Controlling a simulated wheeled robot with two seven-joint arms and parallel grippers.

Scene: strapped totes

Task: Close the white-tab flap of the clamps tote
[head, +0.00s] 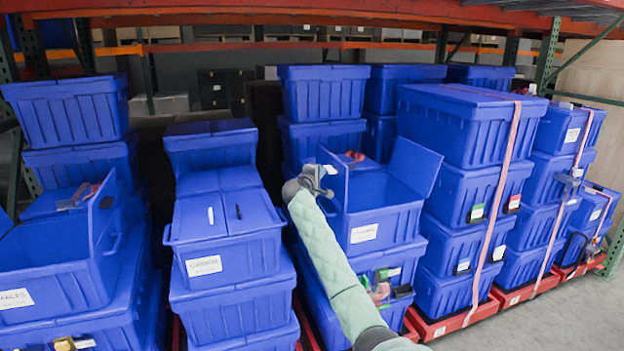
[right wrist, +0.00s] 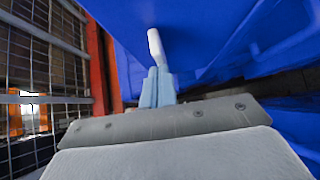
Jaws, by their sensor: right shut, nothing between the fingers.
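An open blue tote (head: 374,225) stands on a stack right of centre. Its front label (head: 364,233) is too small to read, so I cannot confirm it is the clamps tote. Its left flap (head: 335,180) stands up and its right flap (head: 415,165) leans outward. My right gripper (head: 318,178) is shut and empty beside the left flap's outer side. In the right wrist view, a white tab (right wrist: 156,46) on a blue panel (right wrist: 210,35) lies just beyond the light blue fingertips (right wrist: 158,72). I cannot tell whether they touch. My left gripper is not in view.
A tote with shut flaps (head: 226,250) stands to the left, with a white and a dark tab on top. An open tote (head: 50,280) is at far left. Stacked totes with pink straps (head: 505,165) stand on the right. Orange rack beams (head: 250,18) cross above.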

